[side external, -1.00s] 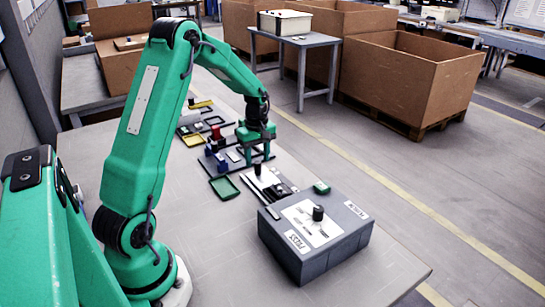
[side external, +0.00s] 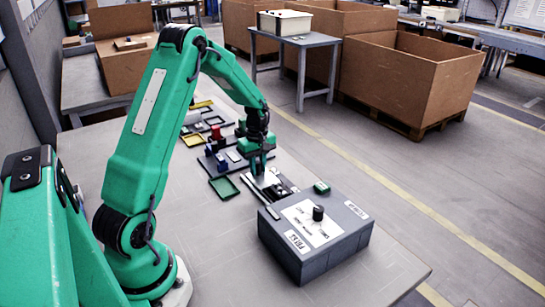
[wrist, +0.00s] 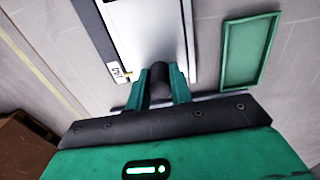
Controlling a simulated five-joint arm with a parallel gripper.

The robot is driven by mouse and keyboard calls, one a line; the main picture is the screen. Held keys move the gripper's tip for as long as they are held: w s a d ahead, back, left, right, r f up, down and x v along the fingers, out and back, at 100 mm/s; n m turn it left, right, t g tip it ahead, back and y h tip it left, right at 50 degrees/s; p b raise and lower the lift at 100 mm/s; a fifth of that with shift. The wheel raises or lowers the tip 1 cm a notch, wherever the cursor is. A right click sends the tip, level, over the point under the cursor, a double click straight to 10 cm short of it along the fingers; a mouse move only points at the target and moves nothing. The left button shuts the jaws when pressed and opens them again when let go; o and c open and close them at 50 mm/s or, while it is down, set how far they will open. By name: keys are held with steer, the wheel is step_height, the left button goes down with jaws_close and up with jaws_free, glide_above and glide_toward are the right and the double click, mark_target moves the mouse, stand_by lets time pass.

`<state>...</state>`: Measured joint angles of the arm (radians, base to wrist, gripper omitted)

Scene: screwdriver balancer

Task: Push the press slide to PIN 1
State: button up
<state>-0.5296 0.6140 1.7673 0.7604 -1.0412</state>
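The press slide (side external: 272,187) is a pale plate between dark rails, just behind the grey box on the table. In the wrist view its bright plate (wrist: 150,35) fills the upper middle, with part of a printed label at its lower left. A dark round knob (wrist: 160,75) stands on it. My gripper (side external: 257,171) is low over the far end of the slide. In the wrist view its two green fingers (wrist: 161,90) sit close on either side of the knob, with no clear gap. The PIN 1 mark is not readable.
A grey box (side external: 315,240) marked PRESS, with a black knob on top, stands in front of the slide. A green tray (side external: 223,189) lies to its left, also in the wrist view (wrist: 248,50). Other fixtures with coloured parts are behind. The table's left front is clear.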

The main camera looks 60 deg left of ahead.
mark_target(279, 187)
jaws_close()
steer(key=shift+d, duration=6.1)
steer(key=shift+a, duration=0.25)
steer(key=shift+d, duration=0.25)
steer(key=o, duration=0.9)
jaws_free()
steer(key=shift+c, duration=0.2)
